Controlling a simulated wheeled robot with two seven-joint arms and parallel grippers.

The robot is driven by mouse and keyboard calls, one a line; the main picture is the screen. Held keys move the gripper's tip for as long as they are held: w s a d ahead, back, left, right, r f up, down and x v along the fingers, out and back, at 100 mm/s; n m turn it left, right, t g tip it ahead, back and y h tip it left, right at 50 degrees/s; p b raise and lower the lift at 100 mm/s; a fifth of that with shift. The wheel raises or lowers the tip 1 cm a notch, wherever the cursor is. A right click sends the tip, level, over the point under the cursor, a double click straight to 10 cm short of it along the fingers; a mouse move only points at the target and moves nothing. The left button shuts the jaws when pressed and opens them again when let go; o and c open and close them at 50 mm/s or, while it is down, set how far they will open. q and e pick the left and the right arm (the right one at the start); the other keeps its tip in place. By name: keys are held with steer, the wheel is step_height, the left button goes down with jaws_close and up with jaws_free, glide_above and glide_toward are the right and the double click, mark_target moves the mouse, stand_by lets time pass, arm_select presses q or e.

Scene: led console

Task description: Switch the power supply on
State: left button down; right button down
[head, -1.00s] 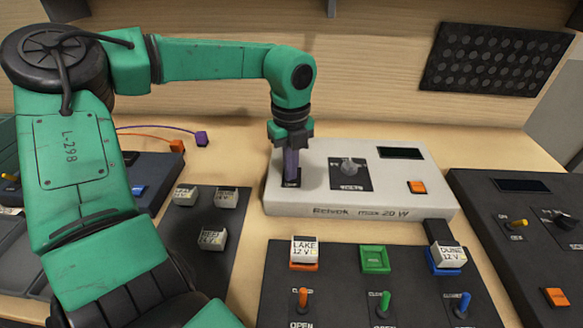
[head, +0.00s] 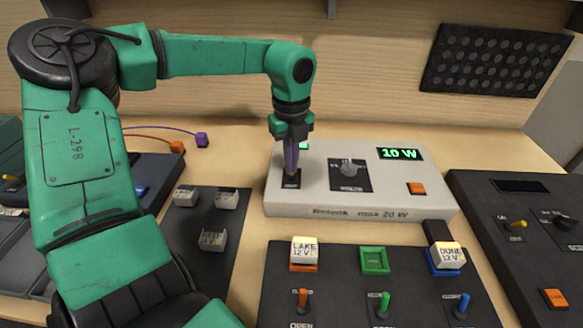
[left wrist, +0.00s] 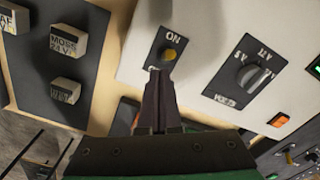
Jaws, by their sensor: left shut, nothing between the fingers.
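The power supply (head: 390,208) is a light grey box marked "max 20 W", behind the black console. Its display (head: 400,154) is lit green and reads "10 W". My left gripper (head: 291,172) is shut and empty, its fingertips at the switch plate on the box's left part. A small green light shows beside the gripper in the head view. My right gripper is not in view.
A rotary knob (head: 348,168) and an orange button (head: 416,188) sit on the same box. The front console (head: 335,275) holds LAKE and DUNE lamp blocks and toggles. Loose blocks lie on a dark mat (head: 190,225) at left. Another dark unit stands at right.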

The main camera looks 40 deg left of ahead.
arm_select(q)
step_height(320, 180, up, 6)
steer(key=p, duration=0.3)
steer(key=shift+s+d+r, duration=0.2)
steer(key=shift+s+d, duration=0.05)
steer(key=shift+s, duration=0.1)
